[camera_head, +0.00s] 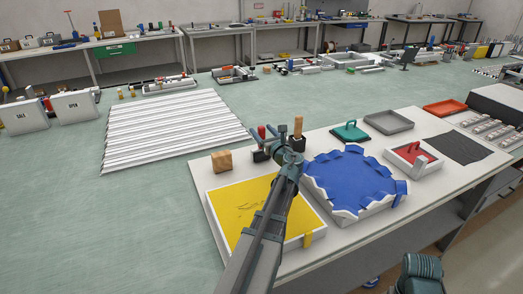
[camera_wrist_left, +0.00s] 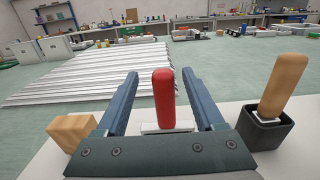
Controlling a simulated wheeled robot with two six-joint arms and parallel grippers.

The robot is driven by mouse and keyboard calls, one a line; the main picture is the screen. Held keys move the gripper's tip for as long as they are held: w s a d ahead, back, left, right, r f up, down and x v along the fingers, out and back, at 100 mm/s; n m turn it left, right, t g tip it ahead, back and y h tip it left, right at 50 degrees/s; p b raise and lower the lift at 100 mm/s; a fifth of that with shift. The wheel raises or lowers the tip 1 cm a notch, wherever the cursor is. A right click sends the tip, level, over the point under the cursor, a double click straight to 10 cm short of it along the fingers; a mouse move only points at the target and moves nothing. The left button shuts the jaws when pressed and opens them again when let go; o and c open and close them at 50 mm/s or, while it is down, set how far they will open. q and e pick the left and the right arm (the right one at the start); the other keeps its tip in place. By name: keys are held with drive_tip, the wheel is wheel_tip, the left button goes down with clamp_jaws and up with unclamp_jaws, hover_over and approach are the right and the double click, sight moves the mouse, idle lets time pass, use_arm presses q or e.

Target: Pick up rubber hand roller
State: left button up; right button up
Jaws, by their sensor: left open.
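A red upright handle (camera_wrist_left: 164,98) stands on a pale base in the left wrist view, and the head view shows it (camera_head: 261,131) in front of my left gripper. A wooden handle (camera_wrist_left: 284,84) stands tilted in a dark square holder (camera_wrist_left: 262,130) to its right; it also shows in the head view (camera_head: 298,126). I cannot tell which handle belongs to the rubber hand roller, as no roller part shows. My left gripper (camera_head: 275,138) is open and empty; in the wrist view its fingers (camera_wrist_left: 160,76) flank the red handle, apparently without touching it.
A wooden block (camera_head: 221,161) sits left of the handles. A yellow-topped tray (camera_head: 211,216) lies under my left arm. A blue cloth-covered tray (camera_head: 352,178) stands to the right. A green-based handled tool (camera_head: 350,132) is behind it.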

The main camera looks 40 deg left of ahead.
use_arm(q)
drive_tip(key=x, duration=0.4)
drive_tip(key=shift+w+a, duration=0.25)
drive_tip(key=shift+w, duration=0.1)
drive_tip(key=shift+c, duration=0.2)
clamp_jaws()
